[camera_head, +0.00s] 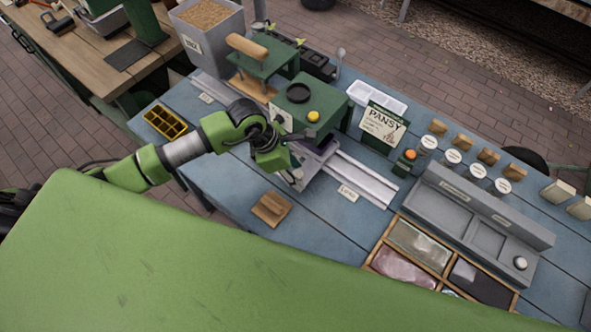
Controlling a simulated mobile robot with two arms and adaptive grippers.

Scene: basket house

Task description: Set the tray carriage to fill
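A white rail (362,182) runs across the blue bench, passing under a green machine (318,105) with a yellow button and a black round top. A small label stands at each end of the rail; I cannot read them surely. A pale grey-purple carriage (322,152) sits on the rail in front of the machine, partly hidden by my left gripper. My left gripper (295,178) points down at the carriage's near left side. Its fingers are small and partly hidden, so I cannot tell whether they touch the carriage or are open. My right gripper is out of view.
A yellow cell tray (165,121) lies at the bench's left. A wooden block (271,207) lies in front of the rail. A pansy sign (382,125), an orange-button box (404,162), several white-lidded jars, a grey rack (480,213) and a divided wooden box (375,254) fill the right.

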